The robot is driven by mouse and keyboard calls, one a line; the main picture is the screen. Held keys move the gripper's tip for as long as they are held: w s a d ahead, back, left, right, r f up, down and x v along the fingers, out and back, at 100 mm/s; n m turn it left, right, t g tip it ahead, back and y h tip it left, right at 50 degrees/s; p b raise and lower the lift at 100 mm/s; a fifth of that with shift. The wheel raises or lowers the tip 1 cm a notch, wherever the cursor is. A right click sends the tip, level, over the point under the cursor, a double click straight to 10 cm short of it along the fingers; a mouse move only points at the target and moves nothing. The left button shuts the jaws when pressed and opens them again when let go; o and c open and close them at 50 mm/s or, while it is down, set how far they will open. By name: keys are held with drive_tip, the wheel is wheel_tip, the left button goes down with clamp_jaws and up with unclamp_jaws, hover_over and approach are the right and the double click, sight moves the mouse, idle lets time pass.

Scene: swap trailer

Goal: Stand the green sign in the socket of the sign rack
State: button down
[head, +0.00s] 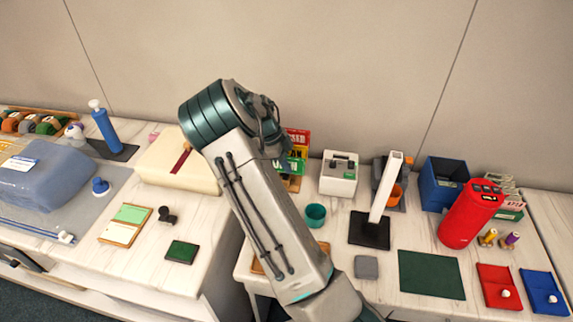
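Upright red, yellow and green panels stand close together just right of my arm, in a wooden holder (291,184) that looks like the sign rack. The green panel (296,167) with pale markings is the likeliest green sign. My arm covers the left part of this group, and I cannot make out the socket. My forearm rises through the middle of the view to a dark teal joint. A dark wrist part shows beside that joint, in front of the panels. My gripper's fingers cannot be made out, nor whether they hold anything.
A teal cup (315,215), a white box (339,174) and a white post on a black base (370,232) stand right of my arm. A red cylinder (468,215) and blue bin (443,184) stand farther right. A gap separates the left and right counters.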

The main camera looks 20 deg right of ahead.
drive_tip(key=shift+f, duration=0.2)
drive_tip(key=shift+f+b, duration=0.25)
drive_tip(key=shift+b, duration=0.1)
drive_tip(key=shift+s+f, duration=0.1)
drive_tip(key=shift+s, duration=0.05)
